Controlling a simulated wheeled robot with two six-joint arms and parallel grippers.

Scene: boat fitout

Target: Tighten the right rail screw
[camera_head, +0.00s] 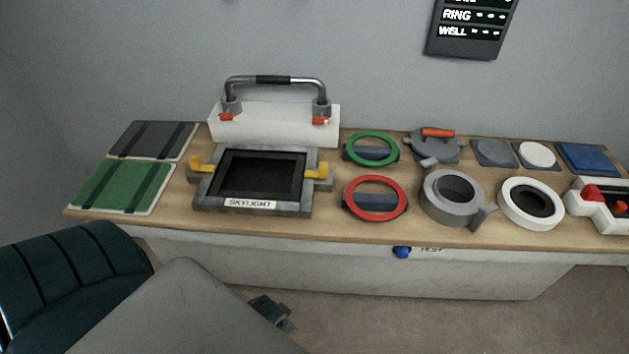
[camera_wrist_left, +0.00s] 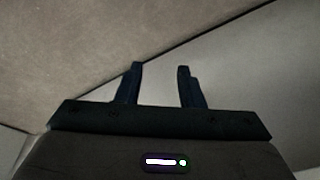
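The rail (camera_head: 273,82) is a grey bar with a black grip, standing on a white block (camera_head: 275,120) at the back of the bench. The right rail screw (camera_head: 320,121) has a red-orange head at the foot of the right post. The left rail screw (camera_head: 226,117) looks alike at the left post. My left gripper shows in the left wrist view (camera_wrist_left: 160,85) with its two fingers apart and nothing between them. It is away from the rail, near floor and a plain pale surface. My right gripper is not in view.
The wooden bench (camera_head: 325,225) is crowded. The skylight frame (camera_head: 262,208) with yellow latches stands in front of the rail. Green (camera_head: 372,148) and red (camera_head: 375,198) rings lie to its right, green and dark panels (camera_head: 120,185) to its left. A display (camera_head: 470,25) hangs behind.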

